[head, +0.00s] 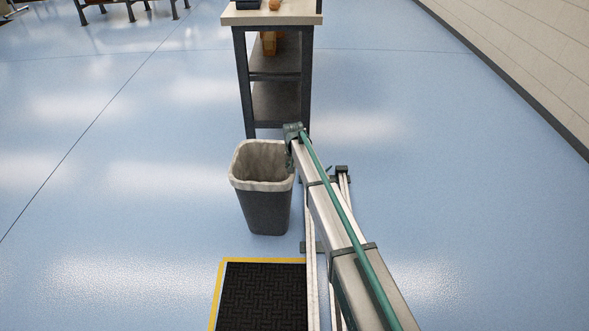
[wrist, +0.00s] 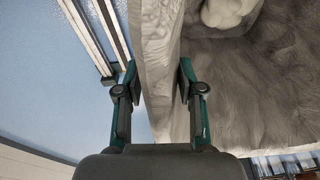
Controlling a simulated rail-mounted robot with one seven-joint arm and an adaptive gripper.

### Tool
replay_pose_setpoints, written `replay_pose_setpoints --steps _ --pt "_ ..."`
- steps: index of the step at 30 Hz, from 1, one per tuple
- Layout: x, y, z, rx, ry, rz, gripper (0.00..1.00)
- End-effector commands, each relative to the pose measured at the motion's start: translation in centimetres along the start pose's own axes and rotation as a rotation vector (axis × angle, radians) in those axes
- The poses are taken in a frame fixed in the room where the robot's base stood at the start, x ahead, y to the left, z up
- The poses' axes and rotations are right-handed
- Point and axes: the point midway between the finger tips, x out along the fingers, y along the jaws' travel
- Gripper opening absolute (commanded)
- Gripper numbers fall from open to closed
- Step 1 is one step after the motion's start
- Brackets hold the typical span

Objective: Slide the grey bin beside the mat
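The grey bin (head: 265,212) stands upright on the blue floor, lined with a pale bag folded over its rim (head: 279,185). The black mat (head: 262,297) with a yellow border lies on the floor nearer to me, and the bin is beyond its far edge, with floor between them. My gripper (head: 290,147) is at the right side of the bin's rim.
A workbench (head: 275,75) with shelves stands just behind the bin. Pale rails (head: 311,240) run along the floor right of the bin and mat. The floor to the left (head: 130,210) is clear. A wall is at the far right.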

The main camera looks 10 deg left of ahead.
Motion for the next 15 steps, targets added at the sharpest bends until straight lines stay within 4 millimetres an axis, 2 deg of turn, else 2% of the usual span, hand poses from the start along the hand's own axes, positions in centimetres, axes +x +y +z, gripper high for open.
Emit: replay_pose_setpoints --steps 8,11,15 --pt "-0.5 -0.1 0.0 0.001 0.001 -0.002 0.38" --pt "-1.4 -0.1 0.1 0.001 0.001 -0.002 0.38" --pt "-3.8 -0.1 0.0 0.001 0.002 -0.002 0.38"
